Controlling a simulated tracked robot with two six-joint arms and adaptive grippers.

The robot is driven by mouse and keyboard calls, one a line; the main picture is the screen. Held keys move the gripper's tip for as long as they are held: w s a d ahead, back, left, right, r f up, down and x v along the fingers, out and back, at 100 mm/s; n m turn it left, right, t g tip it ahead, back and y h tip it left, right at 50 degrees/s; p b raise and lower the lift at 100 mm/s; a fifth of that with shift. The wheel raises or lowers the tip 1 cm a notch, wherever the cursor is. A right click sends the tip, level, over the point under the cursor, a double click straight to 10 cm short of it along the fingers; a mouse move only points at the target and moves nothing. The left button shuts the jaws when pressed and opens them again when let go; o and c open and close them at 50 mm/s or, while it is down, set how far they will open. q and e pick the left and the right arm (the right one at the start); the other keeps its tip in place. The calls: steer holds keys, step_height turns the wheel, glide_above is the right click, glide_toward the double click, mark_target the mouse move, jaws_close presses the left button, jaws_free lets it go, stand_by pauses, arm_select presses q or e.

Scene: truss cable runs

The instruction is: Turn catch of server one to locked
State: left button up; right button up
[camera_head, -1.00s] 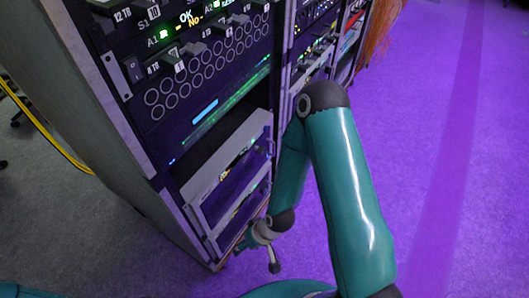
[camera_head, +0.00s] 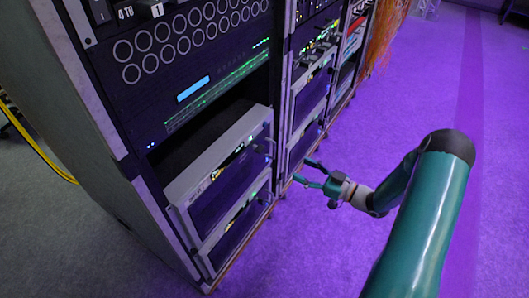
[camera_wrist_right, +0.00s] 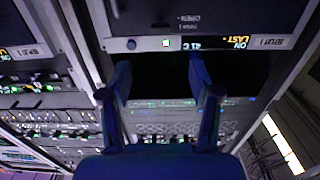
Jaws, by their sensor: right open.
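Two server units with light grey frames sit low in the near rack: an upper one (camera_head: 225,150) and a lower one (camera_head: 236,222). I cannot read which is server one. A small handle-like part (camera_head: 266,150) shows at the upper unit's right edge; I cannot tell if it is the catch. My right gripper (camera_head: 307,173) is open and empty, to the right of these units and in front of the neighbouring rack. In the right wrist view its two fingers (camera_wrist_right: 161,82) are spread below a panel with a dark round knob (camera_wrist_right: 131,44) and a green light. My left gripper is out of view.
The near rack carries a panel of round ports (camera_head: 190,35) above the servers, with an empty dark slot between. More racks (camera_head: 310,75) and orange cables (camera_head: 384,35) stand behind. A yellow cable (camera_head: 38,150) hangs at left. Purple-lit floor at right is open.

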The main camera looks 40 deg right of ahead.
mark_target(263, 149)
steer(key=x, duration=1.5)
steer(key=c, duration=1.1)
steer(key=shift+d, duration=0.15)
steer(key=shift+c, duration=0.3)
